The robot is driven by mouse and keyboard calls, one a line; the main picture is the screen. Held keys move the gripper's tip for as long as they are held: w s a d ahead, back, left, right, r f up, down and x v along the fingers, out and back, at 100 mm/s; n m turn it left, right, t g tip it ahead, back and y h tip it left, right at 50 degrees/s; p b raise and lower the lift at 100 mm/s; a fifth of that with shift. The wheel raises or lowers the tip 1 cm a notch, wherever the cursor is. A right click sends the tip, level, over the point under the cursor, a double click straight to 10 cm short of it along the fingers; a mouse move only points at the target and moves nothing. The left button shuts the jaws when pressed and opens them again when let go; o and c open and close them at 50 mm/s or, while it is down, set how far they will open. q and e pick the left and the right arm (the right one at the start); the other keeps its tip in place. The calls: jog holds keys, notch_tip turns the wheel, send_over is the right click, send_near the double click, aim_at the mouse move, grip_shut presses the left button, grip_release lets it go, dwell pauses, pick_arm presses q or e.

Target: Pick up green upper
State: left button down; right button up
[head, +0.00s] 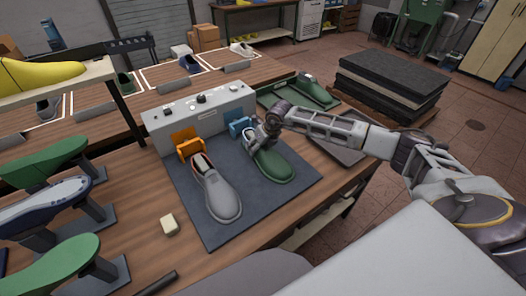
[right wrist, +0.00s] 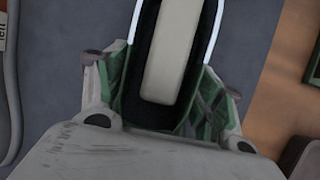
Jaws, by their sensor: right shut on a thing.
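A green upper (head: 272,165) sits on the dark mat (head: 213,232), toe toward the front, with its heel end under my right gripper (head: 268,130). In the right wrist view, the fingers of my right gripper (right wrist: 160,95) are closed on both sides of the green upper (right wrist: 117,75). A pale long form lies in the middle of its dark opening. A grey shoe (head: 220,193) stands to the left on the same mat. Another green upper (head: 312,91) lies on a green tray at the back. I do not see my left gripper.
A grey control box (head: 205,112) with an orange clamp (head: 186,142) and a blue clamp (head: 238,126) stands behind the mat. Green and white-blue forms on stands fill the left. Dark stacked sheets (head: 390,85) stand at back right.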

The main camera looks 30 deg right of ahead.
jog(key=shift+r, duration=0.15)
jog(key=shift+r, duration=0.6)
notch_tip(320, 180, up, 7)
jog(key=shift+f+b, duration=0.1)
jog(key=shift+b, duration=0.55)
jog(key=shift+r, duration=0.65)
pick_arm(q)
jog(key=shift+w+a+f, duration=0.25)
jog(key=shift+a+f, duration=0.45)
jog(key=shift+a, duration=0.25)
pick_arm(e)
jog(key=shift+r, duration=0.25)
